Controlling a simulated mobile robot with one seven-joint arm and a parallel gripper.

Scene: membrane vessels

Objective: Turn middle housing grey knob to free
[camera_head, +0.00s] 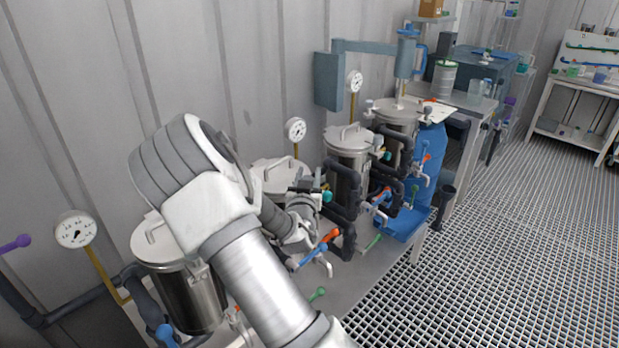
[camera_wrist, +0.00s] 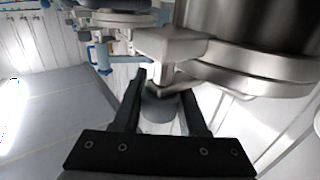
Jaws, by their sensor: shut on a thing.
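My gripper (camera_wrist: 162,92) has its two black fingers closed on a grey knob (camera_wrist: 158,109) beside the metal clamp block of a steel housing (camera_wrist: 250,68) in the wrist view. In the head view my arm reaches to the second steel housing from the left (camera_head: 283,174), and my gripper (camera_head: 314,191) is at that housing's right side. The arm hides much of this housing, and the knob cannot be made out there. I cannot tell the knob's exact turn angle.
Steel housings stand on both sides: one at the near left (camera_head: 192,290), one right behind (camera_head: 348,150) and another farther back (camera_head: 398,117). Pressure gauges (camera_head: 295,129) and dark pipes stand close by. Orange and blue valve handles (camera_head: 330,236) are just below the gripper. The grated floor (camera_head: 500,260) is clear.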

